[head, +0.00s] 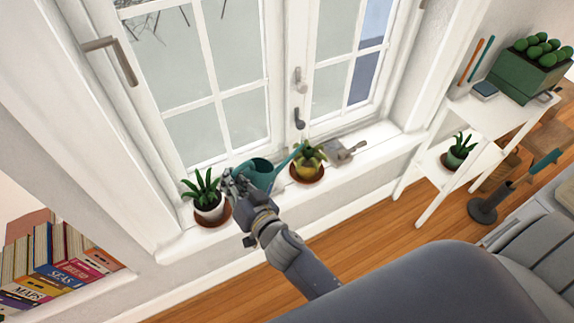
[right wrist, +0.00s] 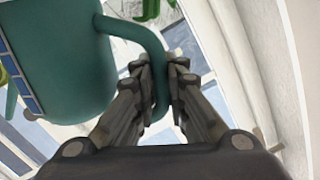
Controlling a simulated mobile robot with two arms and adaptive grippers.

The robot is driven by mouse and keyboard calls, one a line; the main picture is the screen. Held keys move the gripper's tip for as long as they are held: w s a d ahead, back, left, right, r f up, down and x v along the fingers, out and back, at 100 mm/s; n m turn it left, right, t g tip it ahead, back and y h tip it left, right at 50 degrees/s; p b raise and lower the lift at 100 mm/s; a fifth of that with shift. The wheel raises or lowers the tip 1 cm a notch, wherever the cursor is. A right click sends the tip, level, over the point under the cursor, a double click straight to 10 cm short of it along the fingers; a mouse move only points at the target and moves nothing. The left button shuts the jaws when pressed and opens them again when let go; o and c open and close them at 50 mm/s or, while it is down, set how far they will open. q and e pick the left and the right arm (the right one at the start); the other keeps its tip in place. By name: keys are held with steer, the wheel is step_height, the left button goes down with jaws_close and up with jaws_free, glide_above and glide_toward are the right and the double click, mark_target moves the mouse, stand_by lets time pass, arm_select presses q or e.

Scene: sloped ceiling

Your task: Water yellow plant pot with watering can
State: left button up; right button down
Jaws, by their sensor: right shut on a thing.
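The teal watering can (head: 262,176) is at the window sill, with its spout (head: 289,157) pointing right toward the plant in the yellow pot. My right gripper (head: 232,180) is at the can's left side, shut on its handle; the right wrist view shows the fingers (right wrist: 160,75) around the handle, beside the can's body (right wrist: 65,65). The yellow plant pot (head: 307,171) stands upright on a brown saucer on the sill. The spout tip is beside its leaves; I cannot tell whether they touch. No water is visible. My left gripper is not in view.
A grey object (head: 345,152) lies right of the yellow pot. The closed window (head: 235,115) is behind. A white shelf (head: 500,118) is at right, books (head: 62,258) at left.

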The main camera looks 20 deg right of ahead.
steer(key=shift+w+d+r, duration=0.1)
steer(key=shift+w+d, duration=0.05)
steer(key=shift+r+p, duration=0.45)
steer(key=shift+p, duration=0.05)
steer(key=shift+d+r+m, duration=0.15)
steer(key=shift+r+m, duration=0.05)
steer(key=shift+m, duration=0.2)
stand_by(1.2)
steer(key=shift+w, duration=0.1)
steer(key=shift+w+d+r+m, duration=0.1)
steer(key=shift+d+r+m, duration=0.1)
steer(key=shift+r, duration=0.35)
steer(key=shift+d+r+m, duration=0.15)
steer(key=shift+r+m, duration=0.05)
steer(key=shift+r, duration=0.35)
stand_by(0.9)
